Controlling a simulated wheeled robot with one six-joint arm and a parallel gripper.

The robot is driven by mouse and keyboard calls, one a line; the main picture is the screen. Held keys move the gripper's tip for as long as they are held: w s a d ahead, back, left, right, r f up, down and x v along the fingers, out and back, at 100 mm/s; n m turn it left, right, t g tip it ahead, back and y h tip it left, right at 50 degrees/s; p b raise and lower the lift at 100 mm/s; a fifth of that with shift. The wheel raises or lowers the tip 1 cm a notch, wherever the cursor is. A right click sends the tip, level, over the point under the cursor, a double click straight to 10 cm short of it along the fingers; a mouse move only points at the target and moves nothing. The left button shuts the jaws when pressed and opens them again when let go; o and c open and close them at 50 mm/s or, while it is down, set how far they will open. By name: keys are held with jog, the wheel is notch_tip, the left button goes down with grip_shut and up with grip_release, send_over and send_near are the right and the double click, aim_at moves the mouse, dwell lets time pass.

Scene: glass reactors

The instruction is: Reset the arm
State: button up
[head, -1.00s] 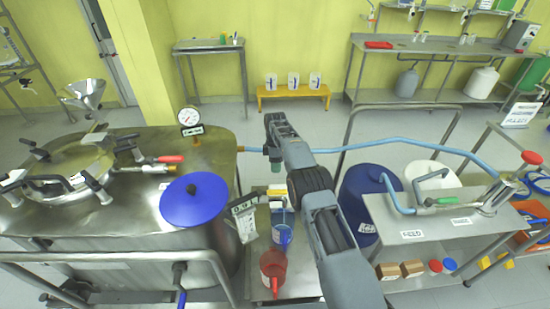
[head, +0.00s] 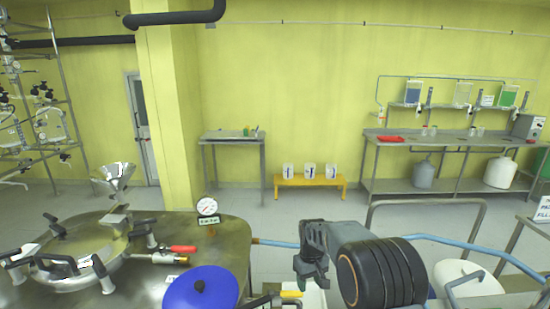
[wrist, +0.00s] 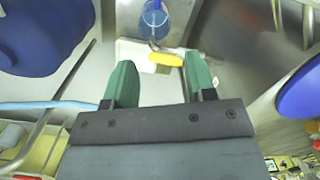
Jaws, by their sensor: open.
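My gripper (head: 312,282) is in the lower middle of the head view, in front of the free floor and right of the steel reactor (head: 236,238). In the wrist view its two green fingers (wrist: 160,82) stand well apart with nothing between them. Beyond the fingers the wrist view shows a blue vessel (wrist: 154,20) and a yellow handle (wrist: 166,59). The gripper holds nothing. My forearm runs from the gripper to the lower right of the head view.
A blue lid (head: 202,290) and a pressure gauge (head: 207,207) are on the left. A blue hose (head: 470,248) and a steel rail (head: 425,203) lie to the right. A yellow bench (head: 310,181) stands at the back, with open floor in front.

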jog(key=s+d+r+m+t, duration=0.2)
jog(key=s+r, duration=0.4)
jog(key=s, duration=0.5)
jog(key=s+d+r+m+t, duration=0.2)
jog(key=s+r, duration=0.4)
jog(key=s, duration=0.6)
jog(key=shift+s+d+r+t, duration=0.15)
jog(key=shift+d+r+t, duration=0.25)
jog(key=shift+d, duration=0.4)
dwell(4.9)
